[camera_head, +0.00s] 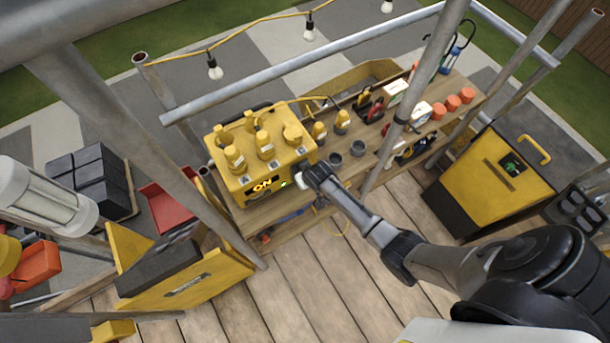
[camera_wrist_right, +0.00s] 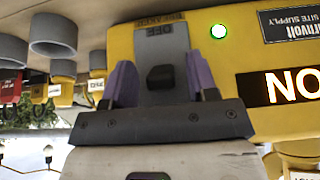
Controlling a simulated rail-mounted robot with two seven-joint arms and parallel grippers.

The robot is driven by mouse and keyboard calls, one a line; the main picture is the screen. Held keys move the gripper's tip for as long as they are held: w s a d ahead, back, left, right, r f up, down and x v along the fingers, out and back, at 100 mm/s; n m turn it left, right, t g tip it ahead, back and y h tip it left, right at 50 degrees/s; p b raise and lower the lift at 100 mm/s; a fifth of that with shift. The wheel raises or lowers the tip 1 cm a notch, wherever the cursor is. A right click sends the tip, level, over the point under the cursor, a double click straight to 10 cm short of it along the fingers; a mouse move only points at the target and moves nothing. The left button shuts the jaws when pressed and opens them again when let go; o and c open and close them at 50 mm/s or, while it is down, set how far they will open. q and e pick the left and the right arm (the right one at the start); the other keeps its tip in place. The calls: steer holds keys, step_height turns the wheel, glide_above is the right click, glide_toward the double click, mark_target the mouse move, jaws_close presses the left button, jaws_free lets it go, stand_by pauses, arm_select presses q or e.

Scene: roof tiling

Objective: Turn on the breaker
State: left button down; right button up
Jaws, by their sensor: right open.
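The yellow power box (camera_head: 232,187) stands at the left end of the wooden workbench in the head view, with a lit "ON" display (camera_head: 263,186) and a green light (camera_head: 284,184). In the right wrist view the box appears upside down, with the lit display (camera_wrist_right: 291,86) and green light (camera_wrist_right: 218,31). The breaker's black switch (camera_wrist_right: 161,77) sits on a grey plate there. My right gripper (camera_wrist_right: 160,82) is open, its purple fingers on either side of the switch. Whether they touch it I cannot tell. My left gripper is not in view.
Grey cups (camera_head: 357,148), orange cups (camera_head: 467,95) and several tools stand on the workbench (camera_head: 376,138) right of the box. Scaffold poles (camera_head: 415,90) cross in front of the bench. A yellow-and-black cabinet (camera_head: 495,175) stands to the right. Plank floor (camera_head: 350,270) lies below.

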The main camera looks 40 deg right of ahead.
steer(key=shift+s+r, duration=0.25)
steer(key=shift+r, duration=0.35)
steer(key=p+v, duration=0.1)
steer(key=v, duration=1.1)
steer(key=shift+s+r, duration=0.2)
steer(key=shift+a, duration=0.1)
